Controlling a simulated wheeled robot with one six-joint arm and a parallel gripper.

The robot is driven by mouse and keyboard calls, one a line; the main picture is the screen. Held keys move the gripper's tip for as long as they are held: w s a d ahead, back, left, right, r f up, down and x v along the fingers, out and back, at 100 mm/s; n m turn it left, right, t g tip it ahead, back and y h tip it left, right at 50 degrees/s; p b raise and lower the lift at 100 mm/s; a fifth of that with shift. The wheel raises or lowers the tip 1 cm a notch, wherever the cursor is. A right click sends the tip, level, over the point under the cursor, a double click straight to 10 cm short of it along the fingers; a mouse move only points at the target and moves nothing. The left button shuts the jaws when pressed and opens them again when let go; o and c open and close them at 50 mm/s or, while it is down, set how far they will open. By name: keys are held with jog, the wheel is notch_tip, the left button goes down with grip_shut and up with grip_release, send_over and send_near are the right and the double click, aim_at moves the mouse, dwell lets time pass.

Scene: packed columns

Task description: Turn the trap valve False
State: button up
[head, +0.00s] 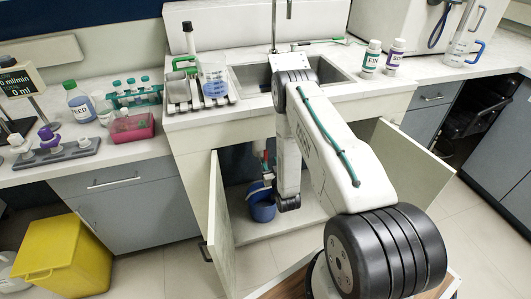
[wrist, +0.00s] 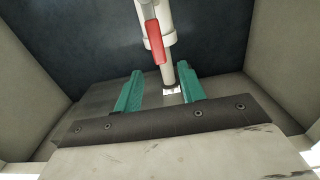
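The trap valve is on a white drain pipe (wrist: 168,68) under the sink. Its red lever (wrist: 156,42) lies along the pipe, slightly tilted, in the wrist view. In the head view a bit of the red lever (head: 265,156) shows in the open cabinet, partly hidden by my arm. My gripper (wrist: 160,85) is open, with two teal fingers spread apart. The lever's lower end appears above the gap between the fingertips, and nothing is held between them. Whether a finger touches the pipe cannot be told.
A blue bucket (head: 262,203) stands on the cabinet floor below the pipe. The cabinet doors stand open at left (head: 222,225) and right (head: 415,155). The sink (head: 255,77) is above. A yellow bin (head: 62,258) stands at the lower left.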

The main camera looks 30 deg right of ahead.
aim_at(266, 153)
jog(key=x, duration=0.7)
jog(key=shift+w+d+r, duration=0.1)
jog(key=shift+w, duration=0.25)
grip_shut()
